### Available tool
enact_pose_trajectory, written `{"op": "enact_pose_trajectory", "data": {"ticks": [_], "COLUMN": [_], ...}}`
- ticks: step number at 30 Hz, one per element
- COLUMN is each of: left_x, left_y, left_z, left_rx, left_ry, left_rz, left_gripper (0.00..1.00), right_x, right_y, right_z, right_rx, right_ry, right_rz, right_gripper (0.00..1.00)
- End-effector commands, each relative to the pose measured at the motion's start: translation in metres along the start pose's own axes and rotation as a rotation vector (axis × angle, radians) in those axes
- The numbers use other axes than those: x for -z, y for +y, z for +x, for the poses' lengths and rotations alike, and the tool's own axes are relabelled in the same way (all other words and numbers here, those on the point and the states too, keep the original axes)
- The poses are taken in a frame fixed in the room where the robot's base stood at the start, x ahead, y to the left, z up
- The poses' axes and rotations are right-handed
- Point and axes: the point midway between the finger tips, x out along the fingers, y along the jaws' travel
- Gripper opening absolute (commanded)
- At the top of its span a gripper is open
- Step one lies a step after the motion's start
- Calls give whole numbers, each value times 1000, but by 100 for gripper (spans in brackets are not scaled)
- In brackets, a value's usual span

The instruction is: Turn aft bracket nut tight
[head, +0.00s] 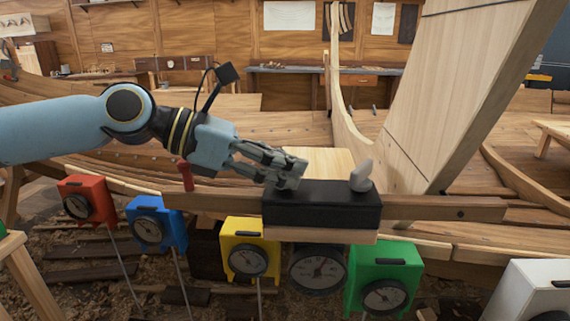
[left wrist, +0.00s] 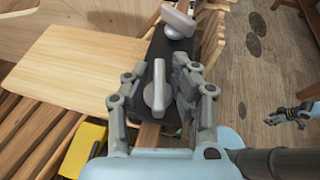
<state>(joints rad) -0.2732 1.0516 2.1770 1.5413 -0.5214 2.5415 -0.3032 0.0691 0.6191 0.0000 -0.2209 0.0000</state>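A black bracket block (head: 330,208) lies along a wooden beam, with two grey wing nuts on its top. One wing nut (head: 362,176) stands clear at the block's right end in the head view; it is at the top of the left wrist view (left wrist: 178,22). The other wing nut (left wrist: 157,88) is between the fingers of my left gripper (left wrist: 157,95), with a gap visible on each side. In the head view my left gripper (head: 290,174) hides that nut. A small grey gripper (left wrist: 290,113), seemingly my right one, shows at the right of the left wrist view; its fingers are too small to read.
Red (head: 88,200), blue (head: 157,222), yellow (head: 245,248) and green (head: 384,276) dial boxes sit along the near side. A dark round dial (head: 317,268) is under the block. A red handle (head: 186,175) stands on the beam (head: 440,207). A big wooden post (head: 465,90) rises at right.

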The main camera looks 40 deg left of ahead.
Motion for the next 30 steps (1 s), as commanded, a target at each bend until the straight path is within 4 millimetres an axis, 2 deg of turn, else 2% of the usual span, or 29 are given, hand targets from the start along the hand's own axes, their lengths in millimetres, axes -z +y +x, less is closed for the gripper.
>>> {"op": "enact_pose_trajectory", "data": {"ticks": [1, 4, 5, 20, 30], "left_x": [0, 0, 0, 2, 1], "left_y": [1, 1, 2, 4, 6], "left_z": [0, 0, 0, 0, 2], "left_rx": [-2, -4, -4, 27, 224], "left_ry": [0, 0, 0, 2, -6], "left_rz": [1, 2, 2, 19, 101], "left_gripper": [14, 1, 0, 0, 0], "right_x": [0, 0, 0, 2, 0], "right_y": [0, 1, 2, 10, 9], "right_z": [0, 0, 0, 7, 29], "right_rx": [0, -2, -3, -12, -12], "right_ry": [0, 0, 0, 4, 4], "right_rz": [0, -1, -1, -5, -5], "right_gripper": [48, 48, 48, 48, 48]}}
